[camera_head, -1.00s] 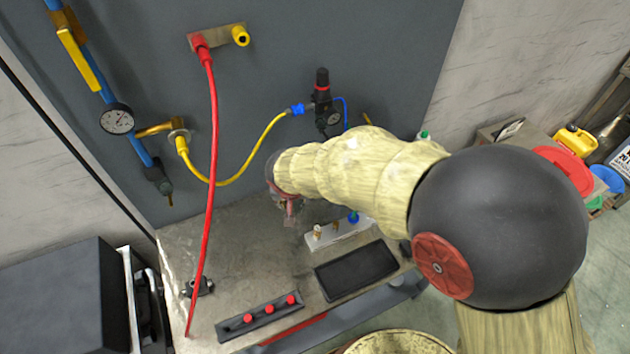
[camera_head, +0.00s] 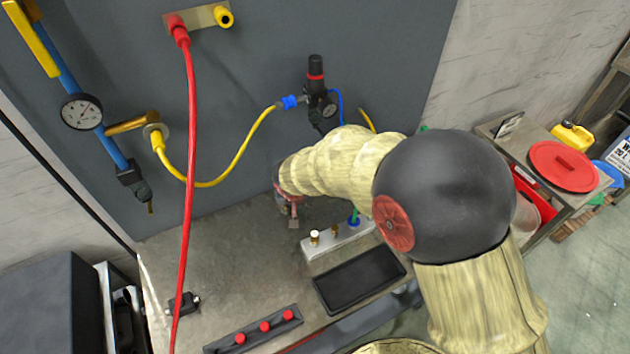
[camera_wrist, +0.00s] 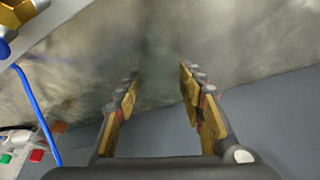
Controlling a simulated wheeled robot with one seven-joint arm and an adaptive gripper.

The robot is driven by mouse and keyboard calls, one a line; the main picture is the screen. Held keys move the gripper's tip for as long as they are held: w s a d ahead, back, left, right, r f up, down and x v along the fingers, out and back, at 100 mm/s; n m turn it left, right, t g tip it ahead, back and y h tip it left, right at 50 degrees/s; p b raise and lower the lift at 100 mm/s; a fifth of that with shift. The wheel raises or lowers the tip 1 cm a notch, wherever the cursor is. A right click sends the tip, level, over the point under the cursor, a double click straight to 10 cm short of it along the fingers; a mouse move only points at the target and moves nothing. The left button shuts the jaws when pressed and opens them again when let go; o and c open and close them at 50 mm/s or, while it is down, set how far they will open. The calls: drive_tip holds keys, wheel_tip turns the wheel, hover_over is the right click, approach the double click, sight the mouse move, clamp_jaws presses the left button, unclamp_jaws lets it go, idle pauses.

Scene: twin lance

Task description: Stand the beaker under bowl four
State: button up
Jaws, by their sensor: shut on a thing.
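My gripper (camera_head: 291,210) is low over the bench, near the grey wall panel and mostly hidden behind my arm in the head view. In the wrist view, my gripper (camera_wrist: 160,90) has its two yellow-padded fingers spread on either side of a faint, clear, greenish shape, which seems to be the beaker (camera_wrist: 160,48). Its outline and tilt are hard to make out. The beaker cannot be made out in the head view. I cannot pick out bowl four. A black regulator with a red band (camera_head: 316,88) hangs on the panel above my gripper.
The bench (camera_head: 235,250) holds a white block with small fittings (camera_head: 338,238), a black tray (camera_head: 360,279) and a strip with red buttons (camera_head: 262,328). A red hose (camera_head: 188,190) and a yellow hose (camera_head: 232,165) hang before the panel. A side table with a red lid (camera_head: 563,166) stands right.

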drive_tip(key=w+d, duration=0.1)
drive_tip(key=w, duration=0.1)
drive_tip(key=w+d, duration=0.3)
drive_tip(key=w, duration=0.2)
drive_tip(key=shift+d, duration=0.2)
drive_tip(key=w, duration=0.1)
drive_tip(key=w+d, duration=0.2)
drive_tip(key=shift+w+d+f+b, duration=0.15)
drive_tip(key=shift+w+f+b, duration=0.15)
drive_tip(key=shift+w+f, duration=0.1)
drive_tip(key=shift+f, duration=0.35)
drive_tip(key=shift+f, duration=0.2)
drive_tip(key=o, duration=0.8)
drive_tip(key=shift+o, duration=0.2)
drive_tip(key=shift+r, duration=0.15)
